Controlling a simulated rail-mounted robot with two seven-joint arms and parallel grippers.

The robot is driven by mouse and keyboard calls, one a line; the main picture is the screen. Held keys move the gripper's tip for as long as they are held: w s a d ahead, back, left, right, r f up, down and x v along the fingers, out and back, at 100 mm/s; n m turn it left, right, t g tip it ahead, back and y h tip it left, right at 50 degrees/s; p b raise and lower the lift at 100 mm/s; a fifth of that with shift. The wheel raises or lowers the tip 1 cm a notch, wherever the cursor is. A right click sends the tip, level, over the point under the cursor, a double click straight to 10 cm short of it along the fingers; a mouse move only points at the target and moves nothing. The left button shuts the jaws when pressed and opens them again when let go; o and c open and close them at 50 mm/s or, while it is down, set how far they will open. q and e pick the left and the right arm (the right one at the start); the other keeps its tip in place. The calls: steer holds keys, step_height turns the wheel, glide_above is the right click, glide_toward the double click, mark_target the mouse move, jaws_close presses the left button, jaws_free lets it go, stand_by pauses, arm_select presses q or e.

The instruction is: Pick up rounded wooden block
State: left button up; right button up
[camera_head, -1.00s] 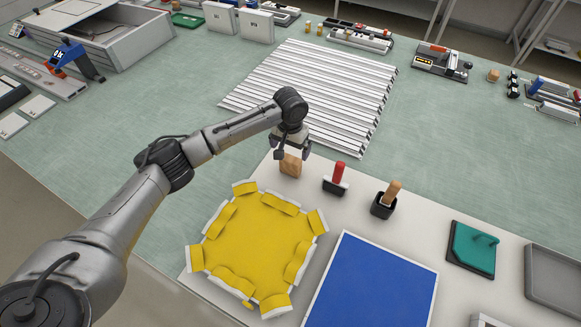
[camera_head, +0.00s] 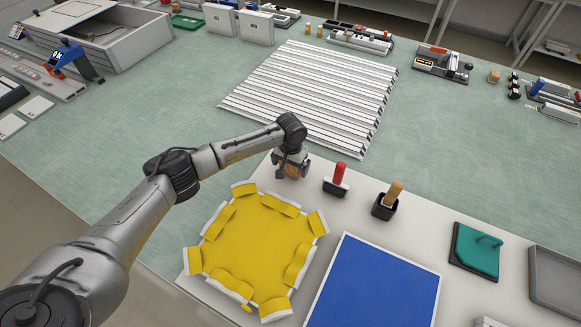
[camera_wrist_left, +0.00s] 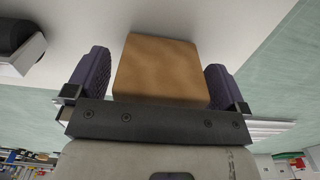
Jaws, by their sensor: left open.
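The rounded wooden block (camera_head: 291,168) stands on the white board at its far left corner, mostly hidden behind my left gripper in the head view. In the left wrist view the tan block (camera_wrist_left: 160,68) sits between the two dark padded fingers. My left gripper (camera_head: 290,173) is open around it, with a narrow gap on each side at the fingers. The left gripper also shows in the wrist view (camera_wrist_left: 158,78). My right gripper is not in view.
Right of the block stand a red-handled tool (camera_head: 340,174) and a black cup with a wooden handle (camera_head: 385,206). A yellow tray (camera_head: 255,250) with raised edge pieces lies in front, beside a blue panel (camera_head: 373,285). White slats (camera_head: 315,90) lie behind.

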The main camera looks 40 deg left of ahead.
arm_select(q)
steer(key=c, duration=1)
steer(key=shift+o, duration=0.2)
steer(key=shift+r+p, duration=0.7)
steer(key=shift+r, duration=4.3)
